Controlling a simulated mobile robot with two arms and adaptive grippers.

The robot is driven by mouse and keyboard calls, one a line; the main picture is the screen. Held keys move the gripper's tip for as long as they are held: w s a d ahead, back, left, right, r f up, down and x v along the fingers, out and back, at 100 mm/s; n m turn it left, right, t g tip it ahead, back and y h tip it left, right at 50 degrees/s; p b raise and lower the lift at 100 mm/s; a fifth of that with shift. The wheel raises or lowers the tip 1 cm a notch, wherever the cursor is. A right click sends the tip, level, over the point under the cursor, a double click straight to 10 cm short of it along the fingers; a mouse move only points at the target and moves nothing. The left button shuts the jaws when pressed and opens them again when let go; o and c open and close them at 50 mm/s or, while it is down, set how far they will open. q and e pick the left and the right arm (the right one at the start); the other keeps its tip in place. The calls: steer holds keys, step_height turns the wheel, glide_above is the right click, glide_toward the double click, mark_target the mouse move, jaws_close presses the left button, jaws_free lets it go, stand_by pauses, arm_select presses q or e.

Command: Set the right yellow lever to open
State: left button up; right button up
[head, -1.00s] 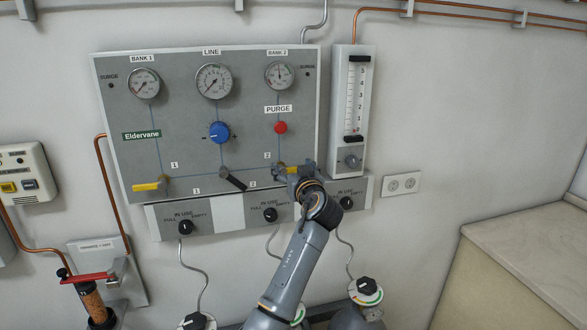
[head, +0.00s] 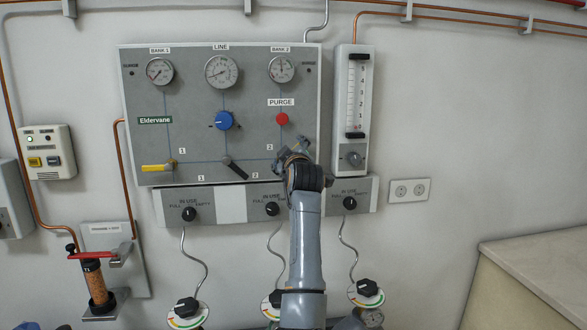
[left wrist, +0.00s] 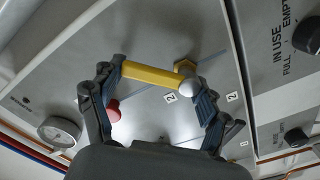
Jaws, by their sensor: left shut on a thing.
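The right yellow lever (left wrist: 150,74) shows in the left wrist view, on the grey panel beside a "2" label. It spans between the two fingers of my left gripper (left wrist: 160,90), which is shut on it. It points from its pivot toward the side of the red purge knob (left wrist: 112,110). In the head view my left gripper (head: 290,150) is at the panel's lower right, under the red knob (head: 281,119), and largely hides this lever there. The left yellow lever (head: 158,168) lies about horizontal at the panel's lower left. My right gripper is out of view.
A black lever (head: 236,169) sits left of my gripper. A blue knob (head: 224,120) is above it. A flow meter (head: 353,105) stands right of the panel, and the "IN USE" strip (head: 232,205) runs below.

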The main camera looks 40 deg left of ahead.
arm_select(q)
steer(key=shift+n, duration=0.5)
steer(key=shift+s+n+b, duration=0.15)
steer(key=shift+n+b, duration=0.3)
steer(key=shift+n, duration=0.05)
steer(key=shift+s+a+r+n+b, duration=0.2)
steer(key=shift+r+n+b, duration=0.1)
steer(key=shift+n, duration=0.6)
steer(key=n, duration=0.2)
steer(key=shift+s+a+n, duration=0.25)
steer(key=shift+n, duration=0.05)
steer(key=shift+s+a+n, duration=0.15)
steer(key=shift+n, duration=0.55)
steer(key=shift+s+a+n, duration=0.15)
steer(key=shift+n, duration=0.55)
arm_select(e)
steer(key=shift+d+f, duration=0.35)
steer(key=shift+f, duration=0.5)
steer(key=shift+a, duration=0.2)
arm_select(q)
steer(key=o, duration=1.7)
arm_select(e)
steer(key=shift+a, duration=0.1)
